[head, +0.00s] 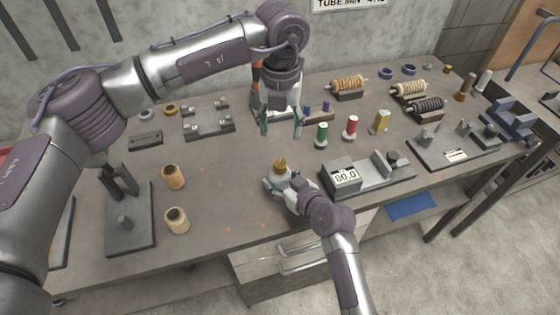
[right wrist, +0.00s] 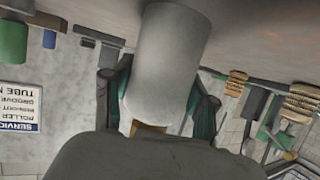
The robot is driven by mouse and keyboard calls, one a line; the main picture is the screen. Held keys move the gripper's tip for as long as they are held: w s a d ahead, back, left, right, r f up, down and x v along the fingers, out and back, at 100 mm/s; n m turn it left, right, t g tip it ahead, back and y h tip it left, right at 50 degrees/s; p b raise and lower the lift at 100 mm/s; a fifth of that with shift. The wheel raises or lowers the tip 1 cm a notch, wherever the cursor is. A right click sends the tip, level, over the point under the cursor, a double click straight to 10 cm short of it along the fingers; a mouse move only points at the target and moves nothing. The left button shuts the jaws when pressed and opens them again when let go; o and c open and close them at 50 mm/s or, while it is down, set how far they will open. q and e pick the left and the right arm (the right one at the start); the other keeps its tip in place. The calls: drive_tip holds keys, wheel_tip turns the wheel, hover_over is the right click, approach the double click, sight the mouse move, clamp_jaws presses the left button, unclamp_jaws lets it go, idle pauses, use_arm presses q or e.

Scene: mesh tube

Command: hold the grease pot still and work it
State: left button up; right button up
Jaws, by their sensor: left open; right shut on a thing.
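The grease pot (head: 280,163) stands on the table near its front edge, with a brass top showing above my right gripper. In the right wrist view the pot is a pale grey cylinder (right wrist: 165,60), seen upside down, with a bit of its brass top (right wrist: 150,128) in sight. My right gripper (head: 279,180) is shut around the pot's body, one finger on each side. My left gripper (head: 282,124) is open and empty, pointing down behind the pot, farther back over the table. The fingers hide part of the pot in the head view.
A block reading 80.0 (head: 345,178) stands on a fixture right of the pot. Two tan spools (head: 174,176) are at the left. The table between them and the pot is clear.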

sight(280, 162)
use_arm(q)
wheel_tip(280, 162, down, 12)
drive_tip(key=n, duration=0.8)
drive_tip(key=shift+a, duration=0.1)
clamp_jaws()
drive_tip(key=shift+m, duration=0.4)
